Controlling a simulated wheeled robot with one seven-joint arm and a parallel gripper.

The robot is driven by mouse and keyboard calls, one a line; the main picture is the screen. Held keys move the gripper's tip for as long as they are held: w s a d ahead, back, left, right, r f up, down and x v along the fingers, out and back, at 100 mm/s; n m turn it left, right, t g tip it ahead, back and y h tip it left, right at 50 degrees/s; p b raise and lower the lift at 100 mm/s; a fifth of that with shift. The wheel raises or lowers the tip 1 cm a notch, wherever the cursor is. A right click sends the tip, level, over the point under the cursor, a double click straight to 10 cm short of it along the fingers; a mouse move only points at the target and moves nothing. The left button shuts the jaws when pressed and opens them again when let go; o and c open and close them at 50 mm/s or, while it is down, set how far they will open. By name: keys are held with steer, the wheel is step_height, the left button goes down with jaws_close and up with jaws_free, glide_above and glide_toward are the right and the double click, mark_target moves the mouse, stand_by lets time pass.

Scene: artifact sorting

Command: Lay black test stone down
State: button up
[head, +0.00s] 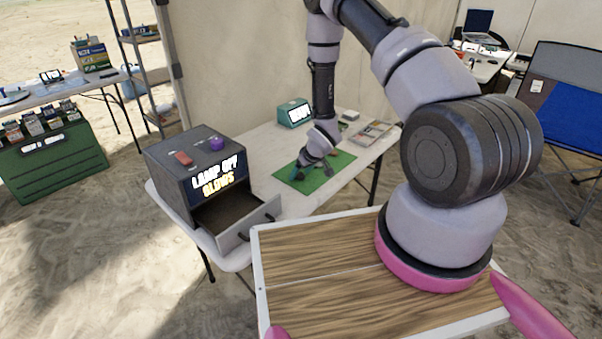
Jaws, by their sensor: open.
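My gripper (297,175) points down at the left part of a green mat (322,182) on the white table. Its jaws are open, low over the mat, with small dark shapes close by. One dark piece (329,165) lies on the mat just right of my gripper. I cannot tell at this size whether it is the black test stone, or whether anything touches the fingers. My wrist hides part of the mat behind it.
A dark box (166,183) with a lit sign, a red switch and a purple knob stands at the table's left. Its drawer (262,222) is pulled open and looks empty. A teal device (294,113) and a compartment tray (372,133) stand at the back.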

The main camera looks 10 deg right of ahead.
steer(key=s+d+r+m+h, duration=0.1)
steer(key=s+d+r+m, duration=0.15)
steer(key=r, duration=1.05)
steer(key=s+d+r+m+t+h, duration=0.1)
steer(key=s+d+r, duration=0.2)
steer(key=r, duration=0.9)
steer(key=s+d+r+m, duration=0.2)
steer(key=s+d+r, duration=0.1)
steer(key=r, duration=1)
steer(key=s+a+r+m, duration=0.1)
steer(key=s+r+m, duration=0.1)
steer(key=s+r, duration=0.6)
steer(key=s+a+r+m+y, duration=0.1)
steer(key=s+r, duration=0.8)
steer(key=s, duration=0.3)
steer(key=shift+s+a+m+t, duration=0.3)
steer(key=shift+m+t, duration=0.05)
steer(key=shift+t, duration=0.05)
